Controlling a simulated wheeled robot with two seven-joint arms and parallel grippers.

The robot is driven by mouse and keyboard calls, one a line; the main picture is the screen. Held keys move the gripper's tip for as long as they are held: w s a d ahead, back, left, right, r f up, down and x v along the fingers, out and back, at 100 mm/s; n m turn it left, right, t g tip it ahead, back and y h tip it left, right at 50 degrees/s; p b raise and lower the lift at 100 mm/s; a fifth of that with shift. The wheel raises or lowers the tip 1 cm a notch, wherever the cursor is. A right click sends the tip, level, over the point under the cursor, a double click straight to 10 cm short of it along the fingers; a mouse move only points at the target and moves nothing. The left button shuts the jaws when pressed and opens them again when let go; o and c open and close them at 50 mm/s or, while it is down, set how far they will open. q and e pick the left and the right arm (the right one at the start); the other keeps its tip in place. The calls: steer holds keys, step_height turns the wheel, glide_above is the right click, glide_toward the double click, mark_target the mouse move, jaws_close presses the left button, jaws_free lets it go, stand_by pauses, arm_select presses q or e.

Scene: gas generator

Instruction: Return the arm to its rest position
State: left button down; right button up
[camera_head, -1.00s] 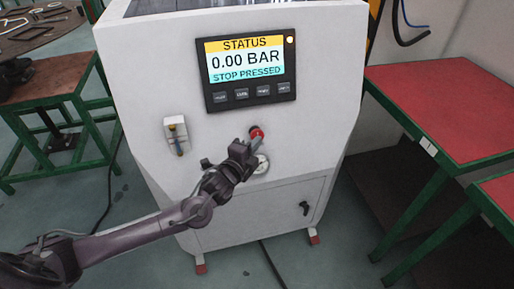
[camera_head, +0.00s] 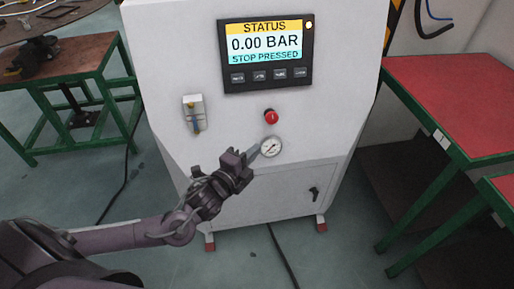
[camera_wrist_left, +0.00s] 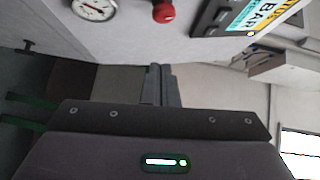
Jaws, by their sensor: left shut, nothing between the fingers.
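My left gripper (camera_head: 255,153) is in front of the white generator cabinet (camera_head: 165,70), just left of the round pressure gauge (camera_head: 271,147) in the head view. Its fingers are shut with nothing between them; they also show closed together in the left wrist view (camera_wrist_left: 161,85). The red stop button (camera_head: 271,117) is above the gripper and clear of it. In the left wrist view the red button (camera_wrist_left: 163,12) and gauge (camera_wrist_left: 95,6) are at the top edge. The display (camera_head: 265,50) reads "STATUS 0.00 BAR STOP PRESSED". My right gripper is out of view.
A green-framed table with a red top (camera_head: 450,90) stands on the right. A green-legged workbench (camera_head: 75,65) stands at the left. A small valve unit (camera_head: 194,114) is on the cabinet's left front, and a black handle (camera_head: 314,193) is lower right. Grey floor lies between.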

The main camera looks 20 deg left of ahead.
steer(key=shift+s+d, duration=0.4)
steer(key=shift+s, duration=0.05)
arm_select(q)
steer(key=s+a+f+n+g+y+p, duration=0.1)
steer(key=s+a+f+n+g+y, duration=0.2)
steer(key=f, duration=0.6)
steer(key=s+a+f+n+g+p, duration=0.1)
steer(key=a+f+n+g, duration=0.2)
steer(key=f, duration=0.7)
steer(key=s+a+f+n+g+y+p, duration=0.1)
steer(key=s+a+f+n+y+p, duration=0.15)
steer(key=a+f, duration=0.45)
steer(key=s+d+f+n+g, duration=0.3)
steer(key=s+f+n+g, duration=0.1)
steer(key=s+f, duration=1.1)
steer(key=s+d+f+n+g+h, duration=0.1)
steer(key=s+d+f+n+g, duration=0.1)
steer(key=s, duration=0.8)
steer(key=s+d+f+n+g+h+p, duration=0.1)
steer(key=s+d+f+n+g, duration=0.1)
steer(key=s+d+f, duration=0.2)
steer(key=s+d, duration=0.3)
steer(key=s, duration=0.3)
steer(key=shift+f+g, duration=0.4)
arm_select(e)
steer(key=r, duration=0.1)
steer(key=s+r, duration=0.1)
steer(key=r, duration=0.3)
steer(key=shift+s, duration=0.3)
